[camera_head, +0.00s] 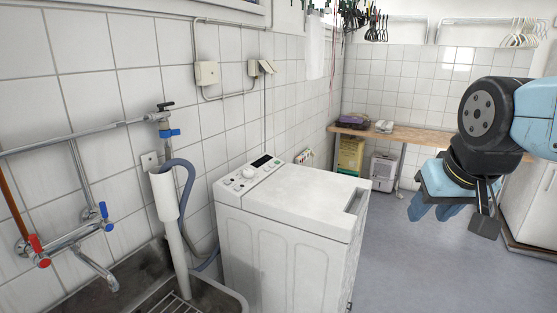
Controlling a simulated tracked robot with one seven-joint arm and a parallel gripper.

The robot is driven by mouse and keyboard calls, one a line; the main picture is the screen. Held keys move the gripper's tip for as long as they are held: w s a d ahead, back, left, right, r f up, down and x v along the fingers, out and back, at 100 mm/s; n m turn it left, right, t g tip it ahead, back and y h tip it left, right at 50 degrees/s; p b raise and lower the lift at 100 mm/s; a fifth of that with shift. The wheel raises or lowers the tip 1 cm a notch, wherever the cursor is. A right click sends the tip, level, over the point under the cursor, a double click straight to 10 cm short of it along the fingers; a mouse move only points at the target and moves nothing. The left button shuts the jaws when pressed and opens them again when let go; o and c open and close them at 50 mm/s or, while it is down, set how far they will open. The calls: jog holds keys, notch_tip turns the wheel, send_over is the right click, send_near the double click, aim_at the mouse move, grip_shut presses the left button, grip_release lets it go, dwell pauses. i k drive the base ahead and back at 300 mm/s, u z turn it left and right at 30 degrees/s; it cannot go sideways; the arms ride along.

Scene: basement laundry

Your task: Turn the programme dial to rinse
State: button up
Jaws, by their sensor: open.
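The washing machine (275,240) is a white top-loader standing against the tiled wall, left of centre, with its lid closed. Its control panel (254,172) runs along the back edge of the top. A round pale programme dial (248,172) shows on the panel, beside a small dark display (262,160). The dial's markings and pointer are too small to read. My gripper (434,209) hangs at the right, open and empty, pointing down. It is well to the right of the machine and apart from the dial.
A sink (215,298) with a drain pipe, grey hose and taps (70,238) adjoins the machine's left side. A wooden counter (415,135) with boxes and a white appliance (384,172) beneath is at the back. Hangers (520,40) hang above it. The floor right of the machine is clear.

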aim_at(248, 173)
jog(key=i, duration=0.95)
jog(key=u, duration=0.4)
